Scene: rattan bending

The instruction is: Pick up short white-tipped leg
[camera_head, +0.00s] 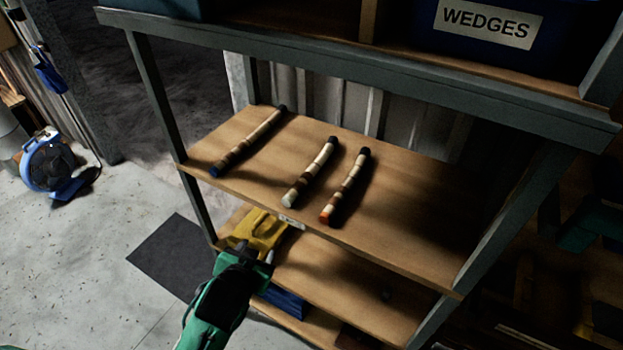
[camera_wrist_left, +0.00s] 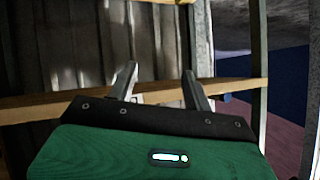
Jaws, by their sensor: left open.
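The short white-tipped leg (camera_head: 311,172) lies on the wooden shelf in the head view. Its pale tip points to the front edge and its dark end to the back. My left gripper (camera_head: 255,251) is below and to the left of it, in front of the shelf unit and apart from the leg. In the left wrist view the two fingers of my left gripper (camera_wrist_left: 160,80) stand apart with nothing between them. The leg cannot be made out in the wrist view. My right gripper does not show.
An orange-tipped leg (camera_head: 346,186) lies close to the right and a longer blue-tipped leg (camera_head: 248,142) to the left. The shelf (camera_head: 400,215) is clear farther right. A yellow object (camera_head: 262,229) sits on the lower shelf beside my gripper. Grey posts (camera_head: 160,100) frame the unit.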

